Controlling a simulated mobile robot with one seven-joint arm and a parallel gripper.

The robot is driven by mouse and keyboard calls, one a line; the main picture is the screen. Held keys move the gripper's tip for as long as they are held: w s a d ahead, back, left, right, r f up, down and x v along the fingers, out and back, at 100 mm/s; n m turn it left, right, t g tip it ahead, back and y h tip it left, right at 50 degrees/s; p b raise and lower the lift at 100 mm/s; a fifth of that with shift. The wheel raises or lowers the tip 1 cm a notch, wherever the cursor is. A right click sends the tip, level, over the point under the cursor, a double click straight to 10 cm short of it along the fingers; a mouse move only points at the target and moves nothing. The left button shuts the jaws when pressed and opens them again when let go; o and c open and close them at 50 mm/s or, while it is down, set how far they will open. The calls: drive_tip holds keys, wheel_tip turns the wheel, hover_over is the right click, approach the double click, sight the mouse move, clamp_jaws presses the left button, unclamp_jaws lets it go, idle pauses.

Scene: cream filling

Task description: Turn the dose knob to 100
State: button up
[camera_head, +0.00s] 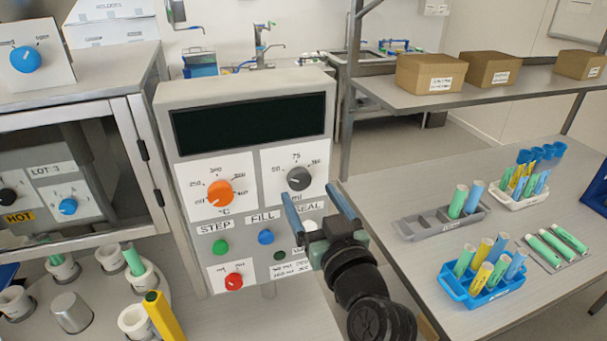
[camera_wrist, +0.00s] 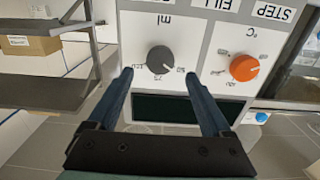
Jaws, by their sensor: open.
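The dose knob (camera_head: 299,178) is a grey round knob on the upright panel, on a white plate with a scale that reads 50, 75, 100 and "ml". In the wrist view the dose knob (camera_wrist: 160,60) appears upside down, between my two blue fingers and beyond their tips. My gripper (camera_head: 312,206) is open and empty in front of the panel, just below and right of the knob in the head view. It also shows in the wrist view (camera_wrist: 158,74) with fingers wide apart. I cannot tell exactly where the knob's pointer stands.
An orange temperature knob (camera_head: 219,193) sits left of the dose knob. Green (camera_head: 221,247), blue (camera_head: 266,237) and red (camera_head: 234,281) controls lie below. A dark display (camera_head: 250,123) is above. Tube racks (camera_head: 442,222) stand on the right table. A yellow marker-like object (camera_head: 165,317) is at lower left.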

sight(301, 181)
drive_tip(key=shift+p+x, duration=0.6)
drive_tip(key=shift+x, duration=1.7)
drive_tip(key=shift+c, duration=0.3)
clamp_jaws()
